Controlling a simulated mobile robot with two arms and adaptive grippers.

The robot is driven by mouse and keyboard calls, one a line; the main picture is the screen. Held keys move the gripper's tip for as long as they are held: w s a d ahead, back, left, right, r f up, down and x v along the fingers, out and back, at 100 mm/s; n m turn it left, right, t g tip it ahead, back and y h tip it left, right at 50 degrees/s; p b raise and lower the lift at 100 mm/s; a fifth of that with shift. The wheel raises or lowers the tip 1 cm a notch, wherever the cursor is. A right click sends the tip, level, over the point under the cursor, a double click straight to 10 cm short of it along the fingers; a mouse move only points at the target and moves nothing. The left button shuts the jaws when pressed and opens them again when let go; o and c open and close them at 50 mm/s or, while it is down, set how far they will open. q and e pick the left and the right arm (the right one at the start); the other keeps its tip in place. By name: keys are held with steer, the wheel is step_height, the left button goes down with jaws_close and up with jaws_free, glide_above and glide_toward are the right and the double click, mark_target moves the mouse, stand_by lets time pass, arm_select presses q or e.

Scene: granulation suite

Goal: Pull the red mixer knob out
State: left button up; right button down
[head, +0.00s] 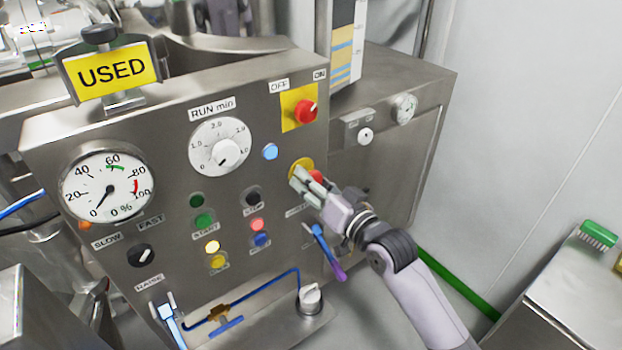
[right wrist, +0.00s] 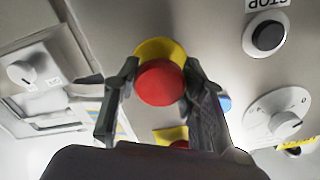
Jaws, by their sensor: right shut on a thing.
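The red mixer knob (head: 316,177) sits on a round yellow backing (head: 297,166) on the steel control panel. It is partly hidden by my right gripper (head: 306,184) in the head view. In the right wrist view the red knob (right wrist: 160,83) lies between the two fingers of my right gripper (right wrist: 158,88), with the yellow backing behind it. The right gripper is shut on the knob. My left gripper is not in view.
A red switch (head: 305,111) on a yellow plate sits above the knob. A run timer dial (head: 220,147), several coloured buttons and a gauge (head: 107,187) are to the left. A blue-handled valve (head: 321,243) hangs just below the gripper.

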steer(key=c, duration=1.4)
jaws_free()
steer(key=shift+f, duration=0.1)
steer(key=o, duration=0.4)
steer(key=shift+s+d, duration=0.15)
steer(key=shift+s, duration=0.05)
steer(key=shift+o, duration=0.2)
steer(key=shift+w, duration=0.1)
steer(key=v, duration=1.2)
